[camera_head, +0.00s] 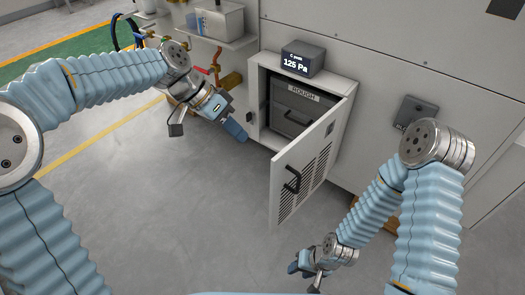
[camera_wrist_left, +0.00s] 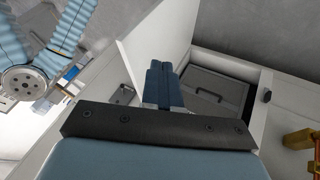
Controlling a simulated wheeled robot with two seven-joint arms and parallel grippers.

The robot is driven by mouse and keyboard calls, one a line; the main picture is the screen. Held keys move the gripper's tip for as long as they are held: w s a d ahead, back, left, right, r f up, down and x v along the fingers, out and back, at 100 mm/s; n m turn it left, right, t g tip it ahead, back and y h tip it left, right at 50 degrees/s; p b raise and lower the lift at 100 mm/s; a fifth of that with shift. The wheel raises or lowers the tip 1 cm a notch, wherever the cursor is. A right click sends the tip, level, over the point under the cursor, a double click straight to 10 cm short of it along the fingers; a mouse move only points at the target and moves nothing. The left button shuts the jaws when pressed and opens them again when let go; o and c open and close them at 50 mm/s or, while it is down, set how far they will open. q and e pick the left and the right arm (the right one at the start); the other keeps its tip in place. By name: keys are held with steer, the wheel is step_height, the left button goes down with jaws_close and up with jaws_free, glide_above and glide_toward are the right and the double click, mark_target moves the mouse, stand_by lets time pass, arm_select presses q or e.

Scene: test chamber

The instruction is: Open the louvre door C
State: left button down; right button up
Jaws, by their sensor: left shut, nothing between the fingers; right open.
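The louvre door (camera_head: 308,160) stands swung out from its white cabinet (camera_head: 343,88), hinged on the right side. It has slots and a black handle (camera_head: 291,180). Inside sits a grey box (camera_head: 289,118) labelled ROUGH, with a dark handle. My left gripper (camera_head: 236,130) is shut and empty, in front of the cabinet's left side, apart from the door handle. In the left wrist view its closed fingers (camera_wrist_left: 165,82) show between the door's plain face (camera_wrist_left: 154,38) and the cabinet opening. My right gripper (camera_head: 304,266) is low at the front, below the door, and open.
A dark display (camera_head: 302,59) reading 125 Pa stands on the cabinet. A grey wall box (camera_head: 415,112) is at right. The floor at left is clear.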

arm_select(q)
steer(key=s+d+f, duration=0.3)
steer(key=d+f, duration=0.1)
steer(key=d, duration=0.2)
steer(key=shift+f, duration=0.1)
steer(key=s+d+n+t+b, duration=0.1)
steer(key=s+d, duration=0.4)
steer(key=d, duration=0.1)
steer(key=shift+b, duration=0.3)
steer(key=shift+w, duration=0.1)
